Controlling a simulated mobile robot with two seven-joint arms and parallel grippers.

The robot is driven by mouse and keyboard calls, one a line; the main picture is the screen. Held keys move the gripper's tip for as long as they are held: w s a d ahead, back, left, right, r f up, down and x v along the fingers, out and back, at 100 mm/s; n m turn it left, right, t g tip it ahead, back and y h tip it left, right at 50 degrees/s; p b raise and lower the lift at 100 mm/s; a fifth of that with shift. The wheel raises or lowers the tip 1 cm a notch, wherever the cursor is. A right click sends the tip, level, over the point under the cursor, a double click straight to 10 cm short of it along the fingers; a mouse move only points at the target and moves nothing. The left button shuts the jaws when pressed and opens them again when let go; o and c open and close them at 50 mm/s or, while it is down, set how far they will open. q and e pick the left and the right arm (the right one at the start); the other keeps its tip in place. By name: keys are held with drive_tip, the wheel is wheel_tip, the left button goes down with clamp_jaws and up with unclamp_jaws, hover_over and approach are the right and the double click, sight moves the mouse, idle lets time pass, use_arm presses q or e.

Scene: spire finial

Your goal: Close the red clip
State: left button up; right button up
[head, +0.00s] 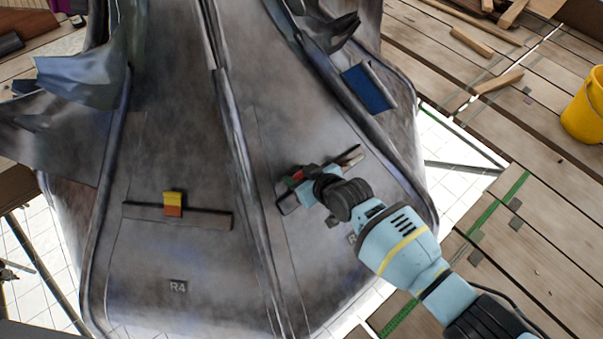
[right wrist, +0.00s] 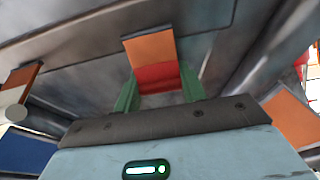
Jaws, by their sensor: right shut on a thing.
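The red clip (head: 297,175) is on the dark bar (head: 353,157) on the right face of the grey metal spire. My right gripper (head: 292,181) is at it and hides most of it in the head view. In the right wrist view, the red part of the clip (right wrist: 158,76) is between the two green fingertips (right wrist: 159,90), which are shut on it. An orange flap (right wrist: 150,48) stands out beyond the red part. Whether the clip is fully closed cannot be told. My left gripper is not in view.
A yellow and orange clip (head: 173,204) is on a bar on the left face. A blue panel (head: 367,89) is at the upper right of the spire. Curled metal leaves (head: 85,80) jut out at the left. A yellow bucket (head: 584,110) stands on the planks.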

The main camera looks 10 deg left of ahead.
sight(302, 175)
drive_tip(key=shift+f+g+h, duration=0.1)
drive_tip(key=shift+g+h, duration=0.2)
drive_tip(key=o, duration=0.9)
drive_tip(key=p+v, duration=0.4)
drive_tip(key=v, duration=0.2)
drive_tip(key=shift+r, duration=0.25)
drive_tip(key=shift+s+d+r+p, duration=0.3)
drive_tip(key=shift+s+d+p, duration=0.05)
drive_tip(key=shift+s+d, duration=0.15)
